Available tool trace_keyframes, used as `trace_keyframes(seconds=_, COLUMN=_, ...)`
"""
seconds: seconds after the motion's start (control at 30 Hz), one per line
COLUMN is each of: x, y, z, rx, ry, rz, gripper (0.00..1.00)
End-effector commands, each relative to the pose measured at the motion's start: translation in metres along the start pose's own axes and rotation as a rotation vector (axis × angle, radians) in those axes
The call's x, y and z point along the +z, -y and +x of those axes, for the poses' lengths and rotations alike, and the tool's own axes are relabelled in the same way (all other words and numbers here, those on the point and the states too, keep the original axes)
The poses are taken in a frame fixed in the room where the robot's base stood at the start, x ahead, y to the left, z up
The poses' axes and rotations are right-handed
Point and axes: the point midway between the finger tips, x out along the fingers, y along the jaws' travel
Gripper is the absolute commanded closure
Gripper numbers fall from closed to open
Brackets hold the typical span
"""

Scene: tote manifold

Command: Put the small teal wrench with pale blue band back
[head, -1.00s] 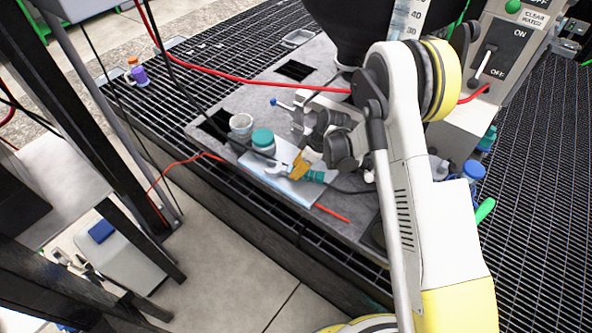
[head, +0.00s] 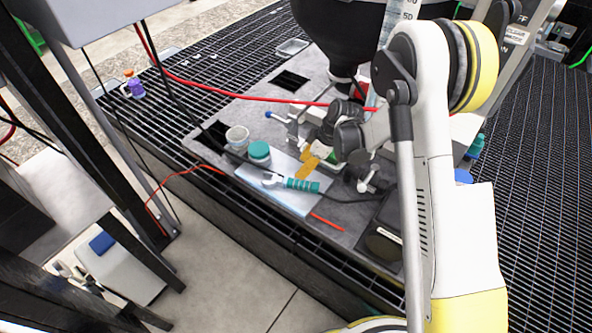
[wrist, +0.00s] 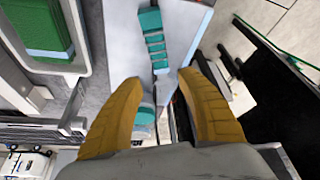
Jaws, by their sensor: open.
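The teal wrench (head: 300,185) lies flat on a pale blue-white board (head: 288,203), its grey open jaw to the left and its teal ribbed handle to the right. I cannot make out a pale blue band in the head view. My gripper (head: 308,163), with yellow fingers, is open just behind the handle, apart from it. In the wrist view, a teal ribbed handle (wrist: 155,42) lies beyond the open fingertips of my gripper (wrist: 160,82). Another teal piece (wrist: 145,117) shows between the fingers; I cannot tell what it belongs to.
A teal-lidded jar (head: 259,151) and a pale cup (head: 237,137) stand left of my gripper. A green-filled tray (wrist: 42,28) is at the wrist view's upper left. A red hose (head: 245,92) crosses behind. Grating (head: 215,60) surrounds the grey plate.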

Motion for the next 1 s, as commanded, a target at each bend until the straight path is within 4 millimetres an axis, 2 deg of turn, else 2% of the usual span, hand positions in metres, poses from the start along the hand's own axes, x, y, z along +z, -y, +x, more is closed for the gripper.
trace_keyframes(seconds=0.03, x=-0.001, y=0.000, z=-0.011, rx=0.000, ry=0.000, rz=0.001, gripper=0.55)
trace_keyframes(seconds=0.1, x=0.000, y=0.000, z=-0.018, rx=0.000, ry=0.000, rz=0.001, gripper=0.55)
trace_keyframes(seconds=0.37, x=-0.001, y=0.000, z=-0.029, rx=0.003, ry=0.001, rz=0.008, gripper=0.55)
trace_keyframes(seconds=0.47, x=-0.005, y=0.002, z=-0.050, rx=0.025, ry=0.008, rz=0.051, gripper=0.55)
trace_keyframes(seconds=0.57, x=-0.011, y=0.007, z=-0.093, rx=0.072, ry=0.022, rz=0.145, gripper=0.55)
trace_keyframes(seconds=0.6, x=-0.012, y=0.012, z=-0.114, rx=0.098, ry=0.028, rz=0.193, gripper=0.55)
trace_keyframes(seconds=0.77, x=-0.013, y=0.040, z=-0.196, rx=0.213, ry=0.037, rz=0.403, gripper=0.55)
trace_keyframes(seconds=0.9, x=-0.005, y=0.076, z=-0.255, rx=0.318, ry=0.024, rz=0.580, gripper=0.55)
trace_keyframes(seconds=1.0, x=0.004, y=0.106, z=-0.288, rx=0.391, ry=0.003, rz=0.702, gripper=0.55)
